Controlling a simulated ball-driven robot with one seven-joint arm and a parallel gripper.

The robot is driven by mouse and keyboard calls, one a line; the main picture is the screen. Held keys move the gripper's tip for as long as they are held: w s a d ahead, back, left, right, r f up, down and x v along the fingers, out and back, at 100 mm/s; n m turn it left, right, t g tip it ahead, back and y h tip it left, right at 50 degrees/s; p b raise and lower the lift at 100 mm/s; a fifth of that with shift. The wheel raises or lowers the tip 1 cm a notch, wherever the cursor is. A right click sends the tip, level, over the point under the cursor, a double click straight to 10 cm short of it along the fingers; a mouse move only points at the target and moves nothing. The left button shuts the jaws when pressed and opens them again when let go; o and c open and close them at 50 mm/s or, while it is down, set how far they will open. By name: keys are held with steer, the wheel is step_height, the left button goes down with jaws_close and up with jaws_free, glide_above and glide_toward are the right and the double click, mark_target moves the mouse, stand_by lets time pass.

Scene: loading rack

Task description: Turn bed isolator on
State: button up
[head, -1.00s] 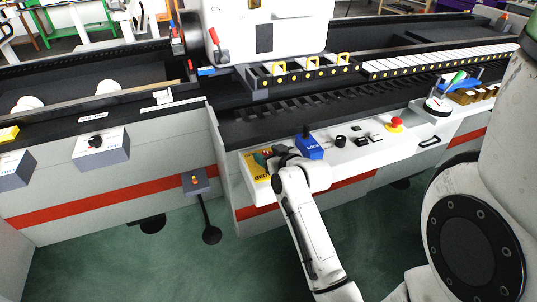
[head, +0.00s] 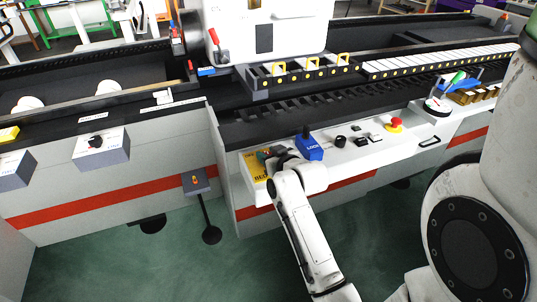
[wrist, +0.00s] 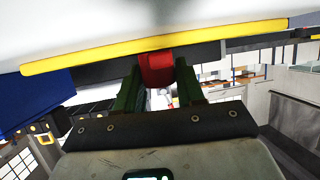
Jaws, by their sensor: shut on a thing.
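The bed isolator (head: 254,165) is a yellow panel with partly hidden dark lettering, on the left end of the white control shelf in the head view. My gripper (head: 266,156) is at this panel and covers its right part. In the wrist view my gripper (wrist: 158,80) has its two green fingers on either side of a red handle (wrist: 157,68), and is shut on it. A yellow edge (wrist: 155,47) runs across just beyond the handle. The handle's angle and base are hidden.
A blue box (head: 309,148) marked LOCK stands just right of my gripper. Further right are black knobs (head: 340,141) and a red emergency button (head: 395,124). A pedal-like lever (head: 208,215) hangs in front at left. Open green floor lies in front.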

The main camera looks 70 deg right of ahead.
steer(key=shift+g+h, duration=0.3)
steer(key=m+g+h, duration=0.1)
steer(key=m, duration=0.1)
steer(key=shift+w+f+m+g+h+b, duration=0.1)
steer(key=shift+f+m+g+h+b, duration=0.05)
steer(key=shift+m+g+h+b, duration=0.25)
steer(key=m+g+h+b, duration=0.1)
steer(key=m+g+b, duration=0.2)
steer(key=shift+w+f+b, duration=0.1)
steer(key=shift+f+b, duration=0.05)
steer(key=shift+b, duration=0.2)
steer(key=m+g+h+b, duration=0.1)
steer(key=m+g+b, duration=0.1)
steer(key=g+b, duration=0.1)
steer(key=shift+m, duration=0.3)
steer(key=m+g+b, duration=0.4)
steer(key=g, duration=0.1)
steer(key=shift+m, duration=0.3)
steer(key=m+g+y+b, duration=0.1)
steer(key=m+g, duration=0.1)
steer(key=m+g+y+b, duration=0.1)
steer(key=m+g+b, duration=0.1)
steer(key=shift+r+g, duration=0.2)
steer(key=shift+g, duration=0.4)
steer(key=o, duration=0.9)
steer(key=shift+s, duration=0.2)
steer(key=shift+o, duration=0.2)
steer(key=shift+r, duration=0.1)
